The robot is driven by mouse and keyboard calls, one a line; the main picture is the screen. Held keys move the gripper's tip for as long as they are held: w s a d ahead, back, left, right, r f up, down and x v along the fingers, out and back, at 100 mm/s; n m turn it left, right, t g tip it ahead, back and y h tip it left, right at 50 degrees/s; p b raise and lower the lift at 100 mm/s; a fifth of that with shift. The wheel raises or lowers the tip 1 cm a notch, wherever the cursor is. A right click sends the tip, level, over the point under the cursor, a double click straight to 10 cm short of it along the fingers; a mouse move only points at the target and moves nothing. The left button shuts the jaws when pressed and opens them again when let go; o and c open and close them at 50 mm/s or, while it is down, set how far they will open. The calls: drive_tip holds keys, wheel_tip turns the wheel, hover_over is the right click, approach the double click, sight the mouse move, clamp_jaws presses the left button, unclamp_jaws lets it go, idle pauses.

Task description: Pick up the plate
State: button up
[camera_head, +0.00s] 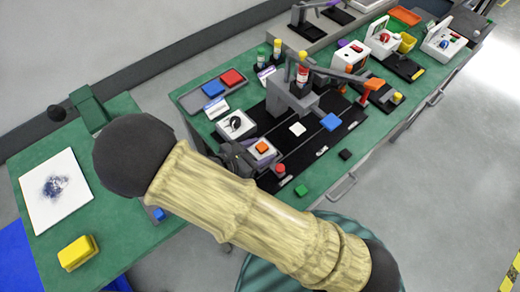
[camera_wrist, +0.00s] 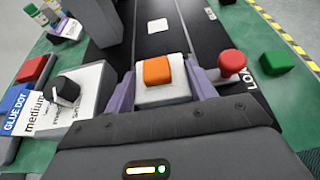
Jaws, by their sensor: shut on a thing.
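A small white plate with an orange block (camera_wrist: 157,70) on top sits between my fingers in the wrist view; the plate's white front (camera_wrist: 163,95) shows below the block. My gripper (camera_wrist: 162,86) is shut on the white plate, with one purple-grey finger at each side. In the head view the orange block (camera_head: 262,147) and the white plate under it show at the end of my gripper (camera_head: 257,154), beyond my arm. Whether the plate touches the surface below is hard to tell.
A red knob (camera_wrist: 232,62) stands close right of my gripper, and a green block (camera_wrist: 277,63) lies further right. A white box with a black dial (camera_wrist: 68,91) is close left. A flat white square (camera_head: 298,129) lies on the black track ahead, near a blue block (camera_head: 330,122).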

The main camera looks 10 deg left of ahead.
drive_tip(key=shift+r, duration=0.1)
wheel_tip(320, 180, up, 10)
idle(0.4)
drive_tip(key=shift+w, duration=0.1)
idle(0.5)
